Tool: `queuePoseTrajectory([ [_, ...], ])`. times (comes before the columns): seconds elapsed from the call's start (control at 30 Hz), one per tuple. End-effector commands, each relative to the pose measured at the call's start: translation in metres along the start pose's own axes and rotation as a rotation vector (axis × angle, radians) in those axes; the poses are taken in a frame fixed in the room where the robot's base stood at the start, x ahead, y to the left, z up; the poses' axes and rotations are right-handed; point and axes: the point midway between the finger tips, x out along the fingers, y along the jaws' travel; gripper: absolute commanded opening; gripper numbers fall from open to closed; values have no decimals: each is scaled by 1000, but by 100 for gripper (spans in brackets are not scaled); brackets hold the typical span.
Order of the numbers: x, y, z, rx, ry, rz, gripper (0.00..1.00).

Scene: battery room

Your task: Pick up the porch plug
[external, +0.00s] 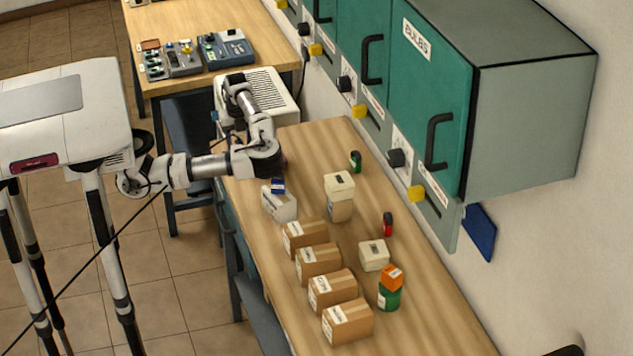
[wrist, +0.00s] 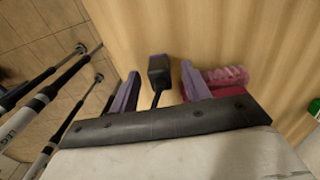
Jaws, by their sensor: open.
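In the wrist view, a small black block on a thin black stem (wrist: 158,72) shows between my fingers, over the wood table top. It may be the porch plug, but I read no label on it. My gripper (wrist: 160,88) is open, with one purple finger on each side of the block. I cannot tell that either finger touches it. A pink and red item (wrist: 226,76) lies just right of the right finger. In the external view my arm reaches over the table's far left end, and its own links largely hide my fingers and what is under them.
The wood table (external: 440,318) holds several cardboard boxes (external: 348,322), a white container (external: 279,204), a green can (external: 389,299) under an orange block, and a small red item (external: 388,224). Green wall cabinets (external: 420,95) overhang the right side. Another table (external: 200,18) stands behind.

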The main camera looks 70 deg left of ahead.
Motion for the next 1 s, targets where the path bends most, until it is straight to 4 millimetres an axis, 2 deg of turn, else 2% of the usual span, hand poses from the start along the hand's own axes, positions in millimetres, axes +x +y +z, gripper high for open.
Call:
queuePoseTrajectory([
  [0.27, 6, 0, 0, -1, -1, -1, 47],
  [0.37, 6, 0, 0, -1, -1, -1, 37],
  [0.63, 6, 0, 0, 0, -1, -1, 1],
  [1.0, 1, 0, 0, 0, -1, -1, 0],
])
